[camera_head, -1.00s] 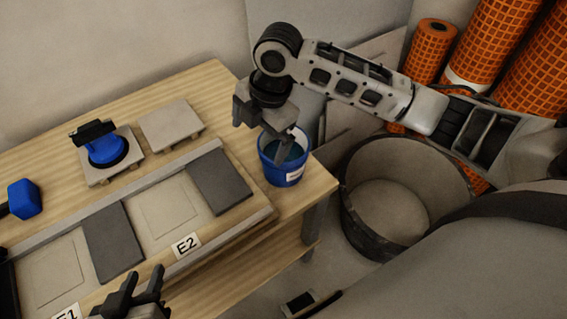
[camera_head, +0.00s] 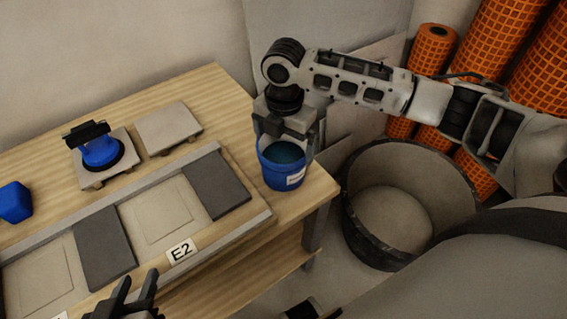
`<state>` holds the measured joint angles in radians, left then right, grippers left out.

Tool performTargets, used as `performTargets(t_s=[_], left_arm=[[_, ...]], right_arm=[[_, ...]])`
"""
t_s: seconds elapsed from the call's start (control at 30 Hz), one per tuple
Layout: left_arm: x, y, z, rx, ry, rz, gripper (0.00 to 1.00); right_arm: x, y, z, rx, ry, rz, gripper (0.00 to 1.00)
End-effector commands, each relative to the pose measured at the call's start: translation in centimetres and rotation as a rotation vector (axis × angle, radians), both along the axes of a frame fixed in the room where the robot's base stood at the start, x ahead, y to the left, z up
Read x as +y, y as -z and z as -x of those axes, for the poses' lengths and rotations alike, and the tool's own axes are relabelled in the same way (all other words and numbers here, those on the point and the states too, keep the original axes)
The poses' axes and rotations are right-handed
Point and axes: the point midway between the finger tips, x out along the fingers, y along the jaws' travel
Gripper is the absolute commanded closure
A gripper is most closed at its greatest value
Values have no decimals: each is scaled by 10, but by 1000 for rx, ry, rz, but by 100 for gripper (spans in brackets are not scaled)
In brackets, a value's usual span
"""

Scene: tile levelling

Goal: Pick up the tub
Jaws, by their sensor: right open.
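The tub (camera_head: 283,176) is a small blue bucket with a white label and dark blue contents. It stands upright on the right end of the wooden table (camera_head: 232,105). My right gripper (camera_head: 287,142) is over the tub, pointing down, with its fingers apart at the rim. Whether the fingers touch the rim cannot be told. My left gripper (camera_head: 131,302) is at the bottom edge of the view, away from the tub, with its fingers apart and nothing between them.
A blue suction cup (camera_head: 101,152) sits on a tile, with another tile (camera_head: 168,128) beside it. Dark and light tiles lie in the framed strip marked E2. A large black bin (camera_head: 408,200) stands on the floor right of the table. Orange rolls (camera_head: 436,55) stand behind it.

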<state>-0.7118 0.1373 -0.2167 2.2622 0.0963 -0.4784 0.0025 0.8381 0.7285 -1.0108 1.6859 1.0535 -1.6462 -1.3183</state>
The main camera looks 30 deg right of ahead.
Motion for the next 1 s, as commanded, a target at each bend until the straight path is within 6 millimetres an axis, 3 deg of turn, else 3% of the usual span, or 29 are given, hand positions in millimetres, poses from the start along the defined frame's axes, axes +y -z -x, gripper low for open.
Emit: performTargets(t_s=[0.17, 0.43, 0.67, 0.7, 0.87, 1.0], left_arm=[[0, 4, 1, 3, 2, -1, 64], [-1, 11, 2, 1, 6, -5, 64], [-1, 7, 3, -4, 8, -4, 64], [-1, 7, 3, -5, 8, -4, 64], [-1, 6, 3, -6, 9, -3, 64], [-1, 6, 3, -6, 9, -3, 64]], right_arm=[[0, 11, 0, 1, 0, 1, 0], [0, 50, -2, 1, 0, 1, 0], [0, 54, -2, -2, -1, 1, 0], [0, 54, -2, -2, -1, 1, 3], [0, 53, -2, -2, -1, 1, 46], [0, 52, -3, -4, 0, 0, 47]])
